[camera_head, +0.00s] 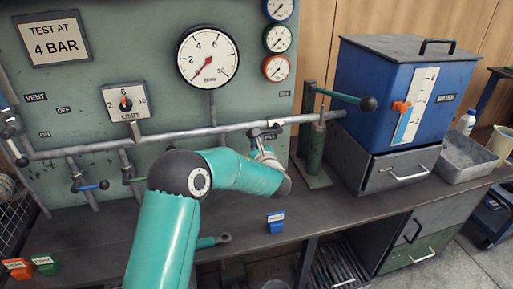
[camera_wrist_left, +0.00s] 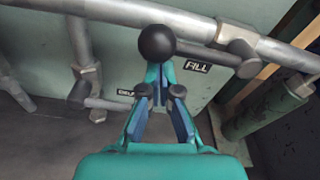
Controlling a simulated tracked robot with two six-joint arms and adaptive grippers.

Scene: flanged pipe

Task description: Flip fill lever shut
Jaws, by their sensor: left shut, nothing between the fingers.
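The fill lever shows in the left wrist view as a grey bar with a black ball knob (camera_wrist_left: 157,42) at its left end. The bar runs right to a valve body (camera_wrist_left: 238,56) on the grey pipe, just above the FILL label (camera_wrist_left: 197,66). My left gripper (camera_wrist_left: 159,76) is shut and empty, its fingertips just below the knob in the picture; I cannot tell whether they touch it. In the head view the left gripper (camera_head: 261,148) is near the valve on the pipe, partly hidden by my own wrist. My right gripper is not in view.
The grey pipe (camera_head: 105,146) crosses the green panel (camera_head: 110,90). A hand pump (camera_head: 316,150) with a teal lever stands right of the gripper. A blue water tank (camera_head: 365,90) is farther right. A small blue block (camera_head: 276,222) lies on the bench, whose front-middle is mostly clear.

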